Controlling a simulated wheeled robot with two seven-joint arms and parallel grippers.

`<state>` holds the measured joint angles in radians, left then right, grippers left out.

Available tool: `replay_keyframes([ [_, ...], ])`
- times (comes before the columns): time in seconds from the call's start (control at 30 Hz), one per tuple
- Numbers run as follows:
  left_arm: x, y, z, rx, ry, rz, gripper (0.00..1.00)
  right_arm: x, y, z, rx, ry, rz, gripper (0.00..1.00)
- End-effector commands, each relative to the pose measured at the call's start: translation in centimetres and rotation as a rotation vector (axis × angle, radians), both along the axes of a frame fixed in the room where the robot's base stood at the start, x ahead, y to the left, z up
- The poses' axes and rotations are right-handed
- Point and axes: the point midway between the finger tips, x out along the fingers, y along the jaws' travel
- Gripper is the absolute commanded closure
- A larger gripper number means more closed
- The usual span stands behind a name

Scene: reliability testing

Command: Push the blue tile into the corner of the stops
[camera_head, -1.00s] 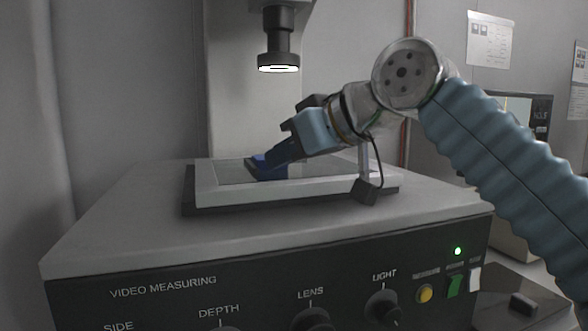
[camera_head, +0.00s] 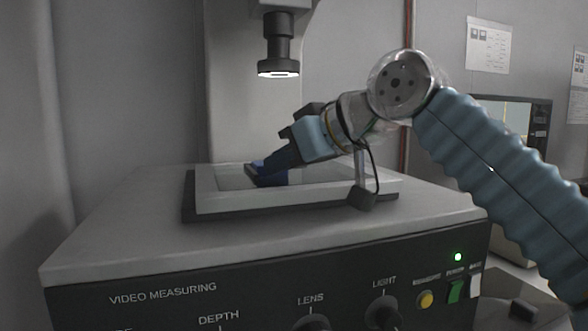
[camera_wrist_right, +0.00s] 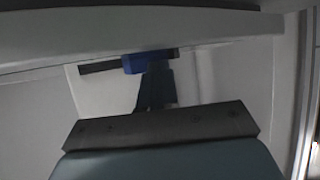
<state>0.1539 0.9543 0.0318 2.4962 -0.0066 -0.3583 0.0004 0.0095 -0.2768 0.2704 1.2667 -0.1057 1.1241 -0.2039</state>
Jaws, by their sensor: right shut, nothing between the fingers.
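The blue tile (camera_wrist_right: 135,64) shows in the right wrist view beyond my fingertips, beside a dark bar (camera_wrist_right: 98,67) that looks like one of the stops. My right gripper (camera_head: 264,174) is shut and empty, tilted down to the left, with its fingertips low over the stage in the head view. In the right wrist view its fingers (camera_wrist_right: 157,80) reach the near side of the tile and seem to touch it. The fingers hide part of the tile and the corner of the stops. My left gripper is not in view.
The pale-framed stage (camera_head: 240,203) sits on the measuring machine's grey top (camera_head: 120,235). A lit lens (camera_head: 278,60) hangs above the stage. A vertical column rises behind it. The stage's left part and front are clear.

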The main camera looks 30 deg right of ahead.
Motion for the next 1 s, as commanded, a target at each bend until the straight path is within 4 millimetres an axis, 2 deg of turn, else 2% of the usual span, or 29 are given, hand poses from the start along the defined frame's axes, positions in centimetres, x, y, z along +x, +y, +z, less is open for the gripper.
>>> replay_keyframes([
  [0.8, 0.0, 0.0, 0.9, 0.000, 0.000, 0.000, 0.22, 2.8, -0.6, 0.0, -0.001, 0.001, 0.001, 1.00],
  [1.0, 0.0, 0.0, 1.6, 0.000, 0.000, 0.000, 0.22, 2.4, -0.6, 0.8, -0.001, 0.000, 0.000, 1.00],
])
